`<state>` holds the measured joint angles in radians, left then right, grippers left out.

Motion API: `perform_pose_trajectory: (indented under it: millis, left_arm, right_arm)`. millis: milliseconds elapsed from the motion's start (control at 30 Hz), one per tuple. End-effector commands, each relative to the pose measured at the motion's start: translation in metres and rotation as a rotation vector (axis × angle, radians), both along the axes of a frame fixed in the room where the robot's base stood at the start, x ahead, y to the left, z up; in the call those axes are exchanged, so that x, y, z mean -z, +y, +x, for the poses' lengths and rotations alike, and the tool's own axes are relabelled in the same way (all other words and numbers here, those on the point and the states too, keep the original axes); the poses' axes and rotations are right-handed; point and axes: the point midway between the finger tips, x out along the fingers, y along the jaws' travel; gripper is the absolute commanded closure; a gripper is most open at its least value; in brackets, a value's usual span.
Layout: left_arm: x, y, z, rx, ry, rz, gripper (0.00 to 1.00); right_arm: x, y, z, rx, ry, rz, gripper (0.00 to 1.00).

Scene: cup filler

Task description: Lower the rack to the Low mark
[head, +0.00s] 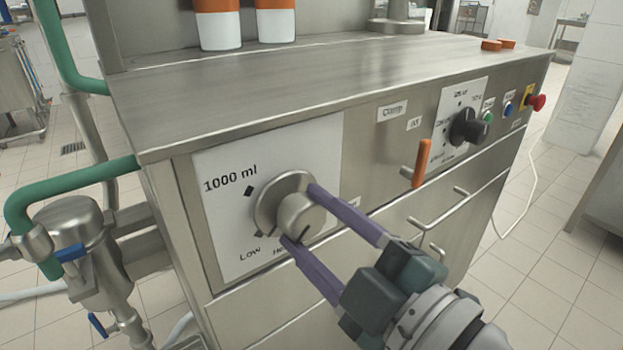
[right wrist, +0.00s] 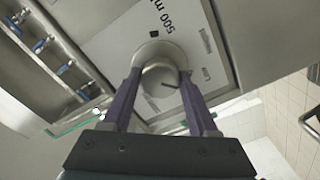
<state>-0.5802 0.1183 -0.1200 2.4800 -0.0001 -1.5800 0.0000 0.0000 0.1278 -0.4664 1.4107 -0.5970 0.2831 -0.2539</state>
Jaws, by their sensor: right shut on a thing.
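A round metal knob (head: 300,218) sits on a white label plate (head: 221,185) on the front of the steel machine. The plate reads "1000 ml" at its upper left and "Low" at its lower left. Part of its lettering is hidden by my gripper. A short dark line shows on the knob's lower part. My right gripper (head: 299,214) has its two purple fingers on either side of the knob and is shut on it. In the right wrist view the knob (right wrist: 160,82) sits between the fingers, below "500 ml" lettering. My left gripper is out of view.
An orange-handled clamp lever (head: 421,163) sticks out right of the plate. Farther right are a black selector dial (head: 469,128), small buttons and a red stop button (head: 537,102). Drawer handles (head: 440,208) lie below. A green pipe (head: 70,190) and valves stand at the left.

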Motion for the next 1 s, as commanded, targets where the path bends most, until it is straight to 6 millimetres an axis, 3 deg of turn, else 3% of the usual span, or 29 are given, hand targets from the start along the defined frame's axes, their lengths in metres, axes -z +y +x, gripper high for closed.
perform_pose_trajectory:
  millis: [400, 900, 933, 1000]
  left_arm:
    - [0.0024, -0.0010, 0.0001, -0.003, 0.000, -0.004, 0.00]
    - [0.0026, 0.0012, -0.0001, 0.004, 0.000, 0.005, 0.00]
    - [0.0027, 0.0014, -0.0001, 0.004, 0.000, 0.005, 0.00]
    - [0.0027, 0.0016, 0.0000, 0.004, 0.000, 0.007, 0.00]
  right_arm:
    - [0.0002, -0.0001, 0.0000, 0.001, -0.101, -0.139, 0.97]
    - [-0.0001, -0.0001, 0.0000, 0.000, -0.114, -0.157, 0.97]
    - [-0.0001, -0.0001, 0.0000, -0.001, -0.113, -0.157, 0.41]
    - [-0.0001, -0.0001, 0.0000, -0.001, -0.113, -0.157, 0.33]
